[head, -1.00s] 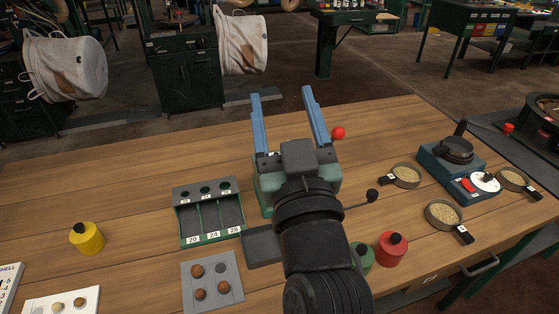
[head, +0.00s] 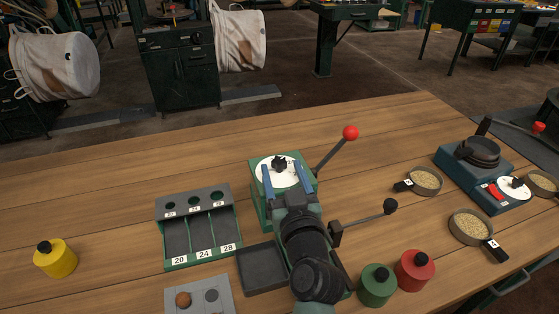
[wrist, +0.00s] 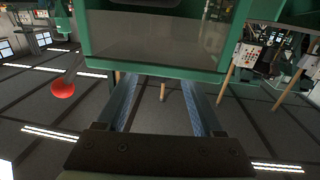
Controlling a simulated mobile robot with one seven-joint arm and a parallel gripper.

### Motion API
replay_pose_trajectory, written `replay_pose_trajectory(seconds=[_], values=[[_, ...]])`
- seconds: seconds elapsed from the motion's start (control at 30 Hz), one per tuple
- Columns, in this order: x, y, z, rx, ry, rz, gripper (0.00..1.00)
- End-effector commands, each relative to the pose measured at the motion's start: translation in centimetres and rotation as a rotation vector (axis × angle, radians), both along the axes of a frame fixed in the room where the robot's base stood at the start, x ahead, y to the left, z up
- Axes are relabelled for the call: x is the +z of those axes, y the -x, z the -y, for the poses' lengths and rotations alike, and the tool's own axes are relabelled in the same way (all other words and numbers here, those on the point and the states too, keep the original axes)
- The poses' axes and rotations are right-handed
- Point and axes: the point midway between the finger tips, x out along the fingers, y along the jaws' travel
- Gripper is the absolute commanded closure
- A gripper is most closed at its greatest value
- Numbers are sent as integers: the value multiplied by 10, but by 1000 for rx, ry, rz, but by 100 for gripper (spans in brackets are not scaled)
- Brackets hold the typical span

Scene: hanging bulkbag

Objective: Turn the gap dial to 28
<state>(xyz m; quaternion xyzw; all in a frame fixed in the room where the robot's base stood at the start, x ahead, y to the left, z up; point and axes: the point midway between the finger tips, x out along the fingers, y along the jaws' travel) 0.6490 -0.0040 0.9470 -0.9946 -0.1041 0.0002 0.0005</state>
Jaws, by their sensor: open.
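The gap dial appears to be the white round face (head: 265,178) with a black knob (head: 279,164) on top of the green machine (head: 257,206) in the middle of the table. My gripper (head: 281,166) is open, its two blue fingers on either side of the dial in the head view. I cannot tell whether they touch anything; the knob shows between the fingertips. The dial's numbers are too small to read. In the wrist view, a green housing with a grey panel (wrist: 155,38) fills the top, beyond the open, empty fingers.
A lever with a red ball (head: 350,132) rises right of the machine; it also shows in the wrist view (wrist: 62,88). A black-knobbed lever (head: 390,206) sticks out right. A rack (head: 163,238) marked 20, 24, 28 stands left. A second white dial (head: 513,196) is far right.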

Motion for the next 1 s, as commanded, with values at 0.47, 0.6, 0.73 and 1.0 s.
replay_pose_trajectory(seconds=[0.47, 0.6, 0.73, 1.0], values=[[0, -31, -7, 1, 1, 0, 31], [0, -31, -7, 1, 1, 0, 31], [0, -31, -7, 1, 1, 0, 51], [0, -30, -7, 1, 1, 0, 100]])
